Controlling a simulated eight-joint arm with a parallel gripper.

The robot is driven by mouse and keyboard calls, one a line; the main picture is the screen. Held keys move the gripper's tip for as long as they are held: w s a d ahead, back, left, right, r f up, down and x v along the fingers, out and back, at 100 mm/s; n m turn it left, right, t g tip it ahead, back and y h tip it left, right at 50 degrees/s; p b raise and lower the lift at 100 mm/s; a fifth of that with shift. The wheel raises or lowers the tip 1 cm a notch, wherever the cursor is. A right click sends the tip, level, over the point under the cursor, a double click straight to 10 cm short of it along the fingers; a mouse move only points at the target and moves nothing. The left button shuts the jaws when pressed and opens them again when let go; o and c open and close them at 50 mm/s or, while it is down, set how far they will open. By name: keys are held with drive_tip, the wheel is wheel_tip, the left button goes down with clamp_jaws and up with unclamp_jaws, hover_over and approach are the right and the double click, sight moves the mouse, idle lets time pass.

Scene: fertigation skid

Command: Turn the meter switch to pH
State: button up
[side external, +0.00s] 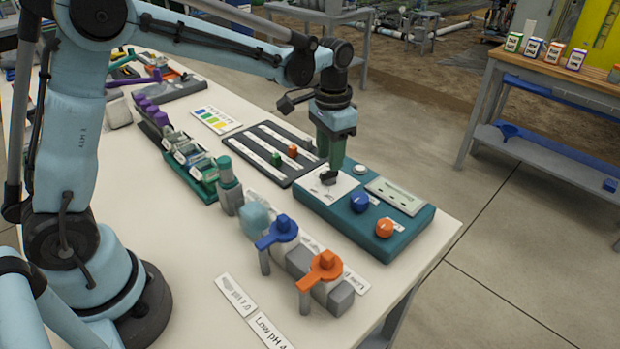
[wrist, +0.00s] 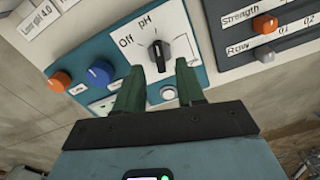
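The meter switch is a dark knob (wrist: 158,52) on a white plate with the labels "Off" and "pH" in the wrist view. "Off" is left of the knob and "pH" above it. The knob's bar stands roughly upright in that picture, but I cannot make out exactly where its pointer aims. The plate sits on the teal meter box (side external: 413,232). My gripper (wrist: 159,65) is open, its green fingers apart, with the tips just short of the knob and on either side of its lower end. In the side view my gripper (side external: 330,172) is above the switch plate.
The box also carries a blue knob (side external: 359,203), an orange knob (side external: 384,228) and a display (side external: 401,196). A dark slider panel (side external: 262,150) lies behind it. Blue (side external: 283,226) and orange (side external: 325,264) valve handles stand in front. Floor is beyond the table edge.

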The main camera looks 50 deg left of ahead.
sight(327, 172)
wheel_tip(327, 172, up, 9)
drive_tip(key=shift+f, duration=0.15)
idle(0.4)
drive_tip(key=s+a+f+n+t, duration=0.1)
drive_tip(key=s+f+t, duration=0.1)
drive_tip(key=s, duration=0.5)
drive_tip(key=s+a+f+n+t, duration=0.1)
drive_tip(key=s+n+t, duration=0.1)
drive_tip(key=s+t, duration=0.3)
drive_tip(key=s, duration=0.3)
drive_tip(key=shift+s+a+f, duration=0.25)
drive_tip(key=shift+s+f, duration=0.05)
drive_tip(key=shift+f, duration=0.1)
